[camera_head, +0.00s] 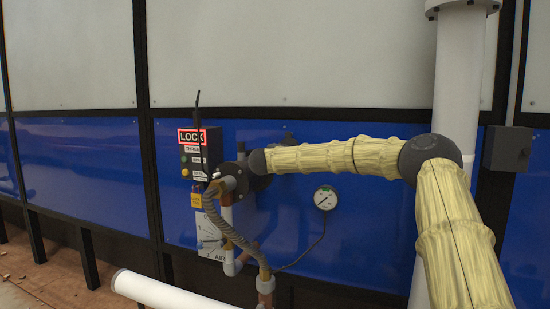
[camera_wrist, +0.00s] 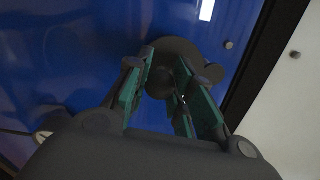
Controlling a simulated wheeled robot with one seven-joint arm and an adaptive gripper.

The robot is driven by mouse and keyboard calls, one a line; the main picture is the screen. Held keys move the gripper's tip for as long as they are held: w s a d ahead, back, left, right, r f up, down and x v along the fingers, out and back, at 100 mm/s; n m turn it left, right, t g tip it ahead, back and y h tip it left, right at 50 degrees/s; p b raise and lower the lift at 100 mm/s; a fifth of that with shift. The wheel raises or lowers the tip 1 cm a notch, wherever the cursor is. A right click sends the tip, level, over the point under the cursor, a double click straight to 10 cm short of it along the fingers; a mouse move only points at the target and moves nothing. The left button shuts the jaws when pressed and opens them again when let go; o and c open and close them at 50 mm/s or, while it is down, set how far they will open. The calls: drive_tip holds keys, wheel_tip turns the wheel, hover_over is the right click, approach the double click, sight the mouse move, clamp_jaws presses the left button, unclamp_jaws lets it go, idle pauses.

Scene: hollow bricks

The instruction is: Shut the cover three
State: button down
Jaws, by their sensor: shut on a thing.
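A dark round cover (camera_wrist: 178,49) shows in the wrist view against a blue panel, with a small round knob at its right side. I take it for cover three, but no number is readable on it. My gripper (camera_wrist: 165,62) has its green-padded fingers on either side of a dark part at the cover's lower edge and is shut on it. The exact contact is in shadow. In the head view my arm reaches left to the blue panel, and the fingers and their hold cannot be made out there.
A dark box with a red LOCK sign (camera_head: 192,137) and buttons stands left of my wrist. A grey corrugated hose (camera_head: 242,232) and copper pipes hang below. A round gauge (camera_head: 325,198) sits right of them. A white vertical pipe (camera_head: 460,70) stands at the right.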

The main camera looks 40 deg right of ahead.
drive_tip(key=shift+f, duration=0.15)
drive_tip(key=c, duration=1.2)
unclamp_jaws()
drive_tip(key=shift+w, duration=0.15)
drive_tip(key=shift+o, duration=0.2)
drive_tip(key=v, duration=1.2)
